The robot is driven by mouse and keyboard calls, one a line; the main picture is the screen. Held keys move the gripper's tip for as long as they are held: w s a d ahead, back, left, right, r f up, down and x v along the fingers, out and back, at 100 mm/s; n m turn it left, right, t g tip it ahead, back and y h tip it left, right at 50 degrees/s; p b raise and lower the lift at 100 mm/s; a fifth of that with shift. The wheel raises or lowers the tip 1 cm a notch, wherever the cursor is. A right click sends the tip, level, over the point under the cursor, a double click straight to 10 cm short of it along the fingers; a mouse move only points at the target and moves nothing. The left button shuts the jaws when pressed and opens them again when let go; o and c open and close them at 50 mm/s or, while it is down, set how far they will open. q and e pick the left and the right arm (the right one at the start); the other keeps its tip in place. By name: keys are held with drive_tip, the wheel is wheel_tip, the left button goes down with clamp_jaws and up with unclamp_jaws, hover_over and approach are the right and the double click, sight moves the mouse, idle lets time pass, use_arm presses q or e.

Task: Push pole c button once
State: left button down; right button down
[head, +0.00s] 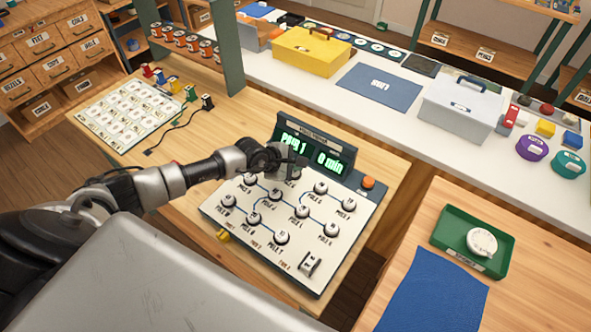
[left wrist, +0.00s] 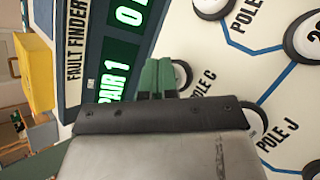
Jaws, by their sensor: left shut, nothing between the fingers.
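The fault finder panel (head: 240,222) lies tilted on the wooden table, with several round black-rimmed pole buttons joined by blue lines. Its green display (head: 309,154) reads "PAIR 1" and "0 min". In the left wrist view the pole C button (left wrist: 184,76) shows beside its "POLE C" label, partly hidden behind my fingers. My left gripper (head: 296,161) is at the panel's upper part, just below the display. In the left wrist view its green fingertips (left wrist: 158,75) are together and empty, next to the pole C button. I cannot tell whether they touch it. My right gripper is not in view.
An orange button (head: 368,182) sits right of the display. A switch (head: 310,263) is at the panel's lower right. A card sheet (head: 124,112) with cable plugs lies at the left. A green tray (head: 453,241) holds a white dial (head: 481,242) on the right table.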

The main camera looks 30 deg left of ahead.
sight(294, 173)
use_arm(q)
drive_tip(key=shift+f, duration=0.15)
drive_tip(key=shift+r+p, duration=0.5)
drive_tip(key=shift+r, duration=0.25)
wheel_tip(294, 173, up, 6)
drive_tip(key=p, duration=0.5)
idle(0.4)
idle(0.4)
